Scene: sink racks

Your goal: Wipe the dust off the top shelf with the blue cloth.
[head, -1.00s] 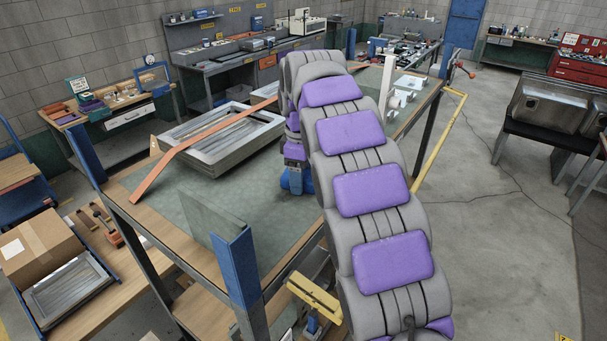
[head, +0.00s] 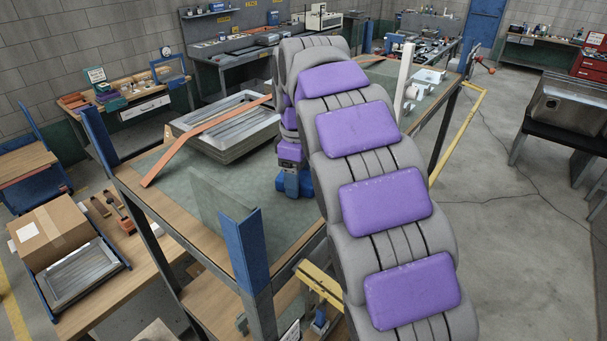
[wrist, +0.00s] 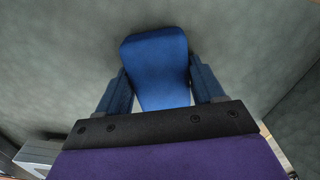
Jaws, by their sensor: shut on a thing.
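The top shelf (head: 180,205) has a grey-green surface with a wooden edge. In the head view, my gripper (head: 293,183) points down at its middle, right of an upright grey panel. It is shut on the blue cloth (head: 284,189), which looks to be on or very close to the surface. In the wrist view, the cloth (wrist: 157,55) is a folded pad between the two blue fingers of my gripper (wrist: 160,85). The shelf surface (wrist: 60,60) around it is mottled; I cannot tell dust from its texture. My arm hides part of the shelf.
The grey panel (head: 222,213) stands left of my gripper. A stack of metal sinks (head: 228,128) with an orange bar (head: 200,135) across it lies behind. A blue corner post (head: 245,245) rises at the near edge. White fittings (head: 420,88) stand at the far right.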

